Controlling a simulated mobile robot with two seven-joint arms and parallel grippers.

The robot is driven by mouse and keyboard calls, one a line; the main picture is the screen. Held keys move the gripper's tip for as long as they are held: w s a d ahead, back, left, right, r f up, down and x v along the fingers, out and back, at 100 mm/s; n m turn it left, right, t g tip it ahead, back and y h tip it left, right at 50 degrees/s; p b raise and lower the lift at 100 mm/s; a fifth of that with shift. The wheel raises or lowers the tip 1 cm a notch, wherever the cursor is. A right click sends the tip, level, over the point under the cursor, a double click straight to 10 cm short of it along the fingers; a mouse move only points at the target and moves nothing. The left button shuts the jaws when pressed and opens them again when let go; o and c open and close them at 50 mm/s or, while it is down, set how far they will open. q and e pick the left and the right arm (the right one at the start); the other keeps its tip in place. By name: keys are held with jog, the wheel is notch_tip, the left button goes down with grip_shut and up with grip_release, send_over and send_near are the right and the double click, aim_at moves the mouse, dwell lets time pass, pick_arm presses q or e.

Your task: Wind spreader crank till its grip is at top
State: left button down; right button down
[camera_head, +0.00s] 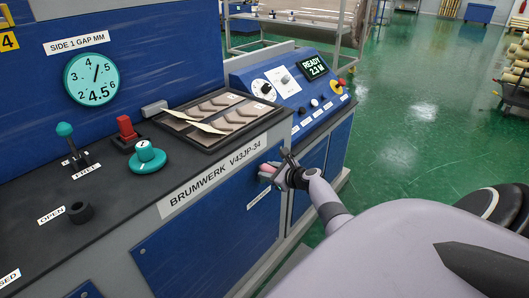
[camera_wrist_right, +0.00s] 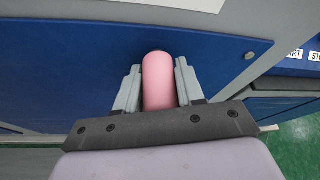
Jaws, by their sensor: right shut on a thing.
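The pink grip of the spreader crank (camera_head: 265,178) shows at the blue front panel of the machine, below the BRUMWERK label. My right gripper (camera_head: 276,171) reaches it from the right and is shut on it. In the right wrist view the rounded pink grip (camera_wrist_right: 158,80) sits between the two grey fingers of the right gripper (camera_wrist_right: 158,90). The crank's arm and hub are hidden behind the grip and gripper, so the crank's angle cannot be told. My left gripper is not in view.
A round teal gap dial (camera_head: 91,79) reads 4.5. A tray (camera_head: 250,128) of strips lies on the machine top near a teal knob (camera_head: 148,158) and red switch (camera_head: 126,130). A control panel (camera_head: 294,84) shows READY 2.3. Green floor (camera_head: 420,130) is open at right.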

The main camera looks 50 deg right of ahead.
jog(key=shift+d+m+y, duration=0.35)
jog(key=shift+m+y, duration=0.05)
dwell(0.4)
jog(key=c, duration=0.8)
grip_release()
